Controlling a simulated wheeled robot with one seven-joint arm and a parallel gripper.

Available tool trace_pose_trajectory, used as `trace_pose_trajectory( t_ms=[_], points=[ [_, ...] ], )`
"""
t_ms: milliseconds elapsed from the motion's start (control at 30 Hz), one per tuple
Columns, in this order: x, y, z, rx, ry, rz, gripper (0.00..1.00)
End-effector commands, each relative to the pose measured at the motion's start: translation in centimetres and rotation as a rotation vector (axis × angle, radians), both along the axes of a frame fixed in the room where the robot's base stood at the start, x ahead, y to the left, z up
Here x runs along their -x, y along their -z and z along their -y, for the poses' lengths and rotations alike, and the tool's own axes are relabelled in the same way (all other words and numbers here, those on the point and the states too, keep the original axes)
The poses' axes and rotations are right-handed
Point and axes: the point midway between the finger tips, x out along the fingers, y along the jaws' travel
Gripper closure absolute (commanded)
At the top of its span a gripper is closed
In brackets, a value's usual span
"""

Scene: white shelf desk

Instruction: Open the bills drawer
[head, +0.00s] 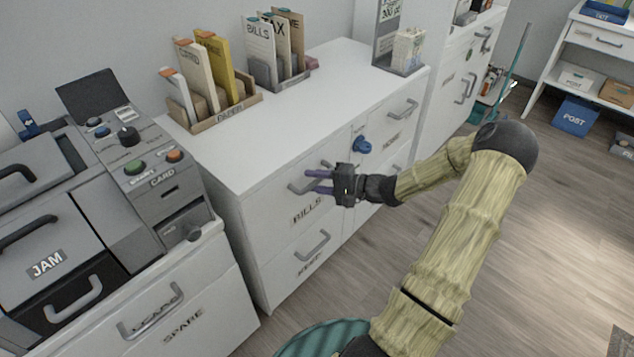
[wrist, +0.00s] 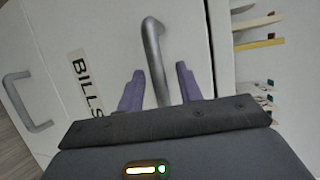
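The bills drawer (head: 270,205) is the upper left drawer of the white desk, marked BILLS, and its front looks flush with the desk. Its grey bar handle (head: 296,188) shows partly behind my gripper in the head view. My gripper (head: 312,181) is in front of this handle. In the wrist view the two purple fingers of my gripper (wrist: 158,85) are apart, one on each side of the handle (wrist: 155,60). Gaps show between the fingers and the bar, so it is not clamped. The BILLS label (wrist: 86,85) is left of the fingers there.
Below is another drawer with a handle (head: 312,247). A blue knob (head: 362,145) is on the desk front to the right. A grey machine (head: 110,190) stands at the left. Paper holders (head: 215,115) stand on the desk top. Open floor (head: 560,220) lies at the right.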

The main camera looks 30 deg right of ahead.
Motion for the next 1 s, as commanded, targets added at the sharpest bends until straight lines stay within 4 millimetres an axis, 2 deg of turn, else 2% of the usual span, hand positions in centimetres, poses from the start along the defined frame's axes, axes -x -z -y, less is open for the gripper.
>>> trace_pose_trajectory(
  t_ms=[100, 300, 733, 1000],
  points=[
    [0.0, 0.0, 0.0, 0.000, 0.000, 0.000, 0.64],
    [0.0, 0.0, 0.0, 0.000, 0.000, 0.000, 1.00],
    [0.4, 0.0, 0.1, 0.001, -0.002, 0.000, 1.00],
    [2.0, 0.0, 0.5, 0.001, -0.013, -0.003, 1.00]
  ],
)
